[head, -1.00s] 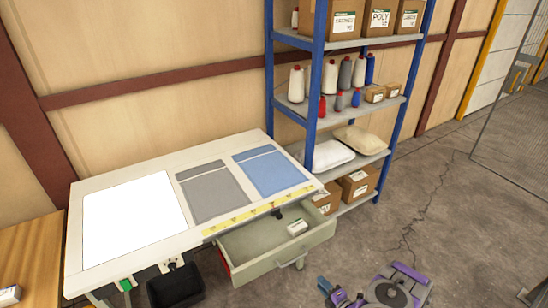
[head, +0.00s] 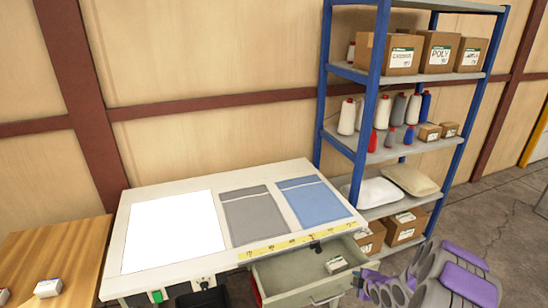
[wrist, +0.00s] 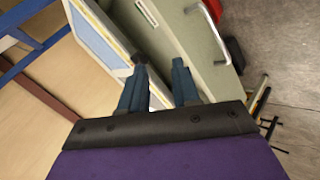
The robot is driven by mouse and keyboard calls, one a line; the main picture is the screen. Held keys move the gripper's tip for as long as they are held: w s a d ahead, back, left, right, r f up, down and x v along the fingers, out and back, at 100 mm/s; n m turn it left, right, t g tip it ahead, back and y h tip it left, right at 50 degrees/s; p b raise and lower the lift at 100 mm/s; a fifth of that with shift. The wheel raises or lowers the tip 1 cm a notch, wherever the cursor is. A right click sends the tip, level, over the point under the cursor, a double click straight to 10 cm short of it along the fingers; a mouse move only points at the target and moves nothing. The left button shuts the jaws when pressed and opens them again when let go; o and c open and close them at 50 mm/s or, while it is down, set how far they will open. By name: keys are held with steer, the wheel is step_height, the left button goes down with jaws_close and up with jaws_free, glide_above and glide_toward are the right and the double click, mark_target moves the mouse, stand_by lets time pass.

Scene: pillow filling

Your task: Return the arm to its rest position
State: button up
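My arm, purple and grey, shows at the lower right of the head view, in front of the shelf and beside the open drawer. My gripper (wrist: 160,75) shows in the wrist view with its two dark blue fingers apart and nothing visible between them. The fingers point toward the work table's edge and the open drawer. In the head view the gripper's fingers cannot be made out clearly.
The work table (head: 118,250) holds a white panel (head: 172,230), a grey pillow cover (head: 255,215) and a blue one (head: 312,202). Its drawer (head: 290,280) stands open with a small box (head: 336,264) inside. A blue-framed shelf (head: 378,90) stands at right.

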steer(key=s+a+r+m+g+h+b, duration=0.1)
steer(key=s+a+r+m+g, duration=0.2)
steer(key=s+r, duration=0.45)
steer(key=s+a+r+m+g+h+b, duration=0.1)
steer(key=s+a+r+m+g+h, duration=0.2)
steer(key=s+r, duration=0.45)
steer(key=s+a+r+m+g, duration=0.1)
steer(key=s+a+r+m, duration=0.2)
steer(key=s, duration=0.7)
steer(key=s+a+r+m+g+y+b, duration=0.1)
steer(key=s+a+r+m+g, duration=0.1)
steer(key=s, duration=0.9)
steer(key=s+a+r+m+g+y+b, duration=0.1)
steer(key=s+a+r+m, duration=0.3)
steer(key=s, duration=0.6)
step_height(320, 180, up, 2)
steer(key=shift+s+a+r+m+g, duration=0.15)
steer(key=shift+s+a+m+g, duration=0.25)
steer(key=shift+m+g, duration=0.15)
